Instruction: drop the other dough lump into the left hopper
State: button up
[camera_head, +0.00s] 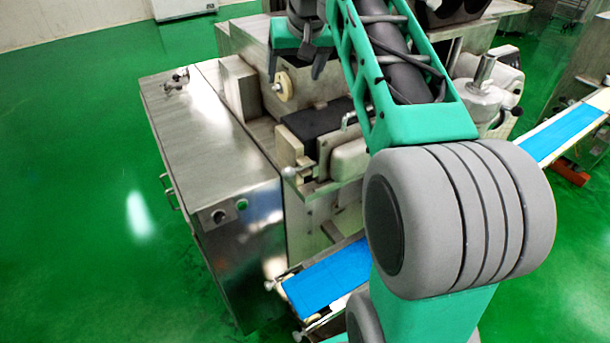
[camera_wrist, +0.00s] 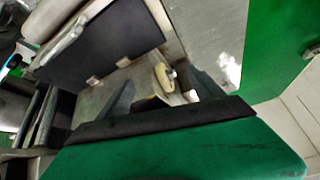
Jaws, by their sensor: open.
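My gripper (camera_head: 296,70) is open above the metal encrusting machine (camera_head: 315,90) in the head view, its two dark fingers apart and pointing down. In the wrist view my gripper (camera_wrist: 160,82) shows spread fingers with no dough between them. A cream round knob on the machine shows beyond the fingers there. I cannot make out a dough lump in either view. A dark, rounded opening (camera_head: 452,10) at the top edge of the head view may be part of a hopper. I cannot tell which one, and my arm hides much of the machine's top.
A blue conveyor belt (camera_head: 325,278) runs out at the front, and another blue stretch (camera_head: 563,135) shows at the right. A dark panel (camera_wrist: 100,48) lies near my fingers. Open green floor (camera_head: 70,200) is at the left.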

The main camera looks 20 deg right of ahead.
jog(key=s+a+f, duration=0.2)
jog(key=s+f, duration=0.8)
jog(key=s+a+f+n, duration=0.1)
jog(key=s+a+f, duration=0.2)
jog(key=s+f, duration=0.8)
jog(key=shift+s+a+g, duration=0.25)
jog(key=shift+a+g, duration=0.05)
jog(key=shift+g, duration=0.1)
